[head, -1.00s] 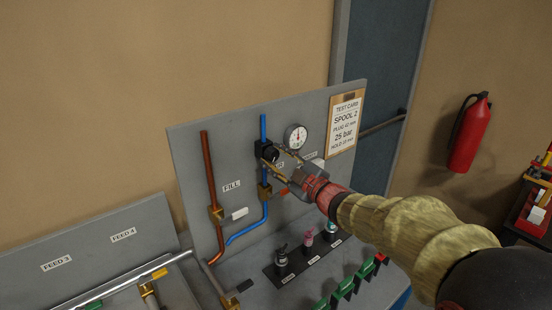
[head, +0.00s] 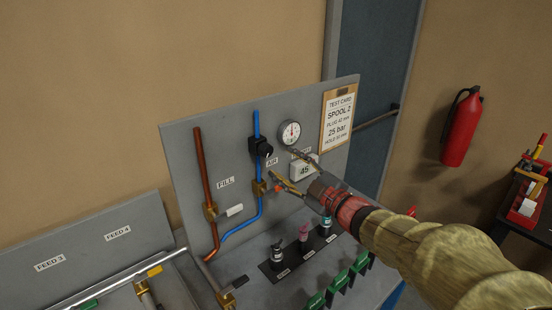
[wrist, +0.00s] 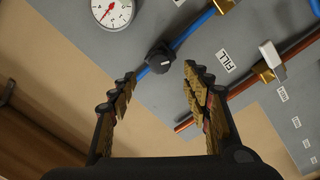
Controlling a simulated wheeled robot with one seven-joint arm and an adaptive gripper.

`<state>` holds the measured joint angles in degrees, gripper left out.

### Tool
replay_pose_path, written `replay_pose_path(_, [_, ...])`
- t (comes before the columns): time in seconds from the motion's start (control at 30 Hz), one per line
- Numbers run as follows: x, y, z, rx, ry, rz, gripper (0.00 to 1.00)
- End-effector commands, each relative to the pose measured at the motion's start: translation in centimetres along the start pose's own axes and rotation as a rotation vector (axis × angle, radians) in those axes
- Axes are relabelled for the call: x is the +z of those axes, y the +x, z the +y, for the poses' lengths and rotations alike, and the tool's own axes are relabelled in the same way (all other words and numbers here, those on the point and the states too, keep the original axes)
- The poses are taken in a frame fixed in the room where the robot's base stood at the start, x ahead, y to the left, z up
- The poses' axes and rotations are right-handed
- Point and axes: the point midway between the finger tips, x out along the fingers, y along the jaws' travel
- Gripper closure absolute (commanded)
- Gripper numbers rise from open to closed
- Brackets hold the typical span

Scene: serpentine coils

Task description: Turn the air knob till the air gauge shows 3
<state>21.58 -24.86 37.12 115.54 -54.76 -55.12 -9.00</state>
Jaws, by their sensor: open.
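The black air knob (head: 263,148) sits on the blue pipe of the grey panel, by the AIR label. It also shows in the wrist view (wrist: 160,58), with a white pointer mark, beyond and between my fingertips. The round white air gauge (head: 290,132) is just right of the knob. In the wrist view the gauge (wrist: 112,12) is cut by the top edge; its red needle shows, but the numbers are too small to read. My gripper (head: 282,168) is open and empty, its fingers apart from the knob. The wrist view shows both fingers (wrist: 158,84) spread.
A small display reading 45 (head: 304,169) and a test card (head: 338,118) are on the panel's right. A brass valve with a white handle (head: 233,210) is on the lower left. Bottles (head: 303,236) and green clips (head: 339,279) stand below my arm.

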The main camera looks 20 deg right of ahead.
Motion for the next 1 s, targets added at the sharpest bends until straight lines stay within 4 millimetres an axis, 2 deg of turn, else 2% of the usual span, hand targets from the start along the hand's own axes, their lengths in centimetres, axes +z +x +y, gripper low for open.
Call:
replay_pose_path(0.1, [0.0,-2.1,0.1,0.004,-0.001,-0.002,0.52])
replay_pose_path(0.3, [0.0,-3.8,0.0,0.001,0.0,0.0,0.52])
replay_pose_path(0.83, [0.1,-4.0,-0.1,-0.001,0.003,-0.003,0.52])
replay_pose_path(0.93, [1.1,-4.0,-0.2,-0.004,0.009,-0.042,0.52])
replay_pose_path(1.0, [2.9,-4.1,-0.1,0.001,0.023,-0.107,0.52])
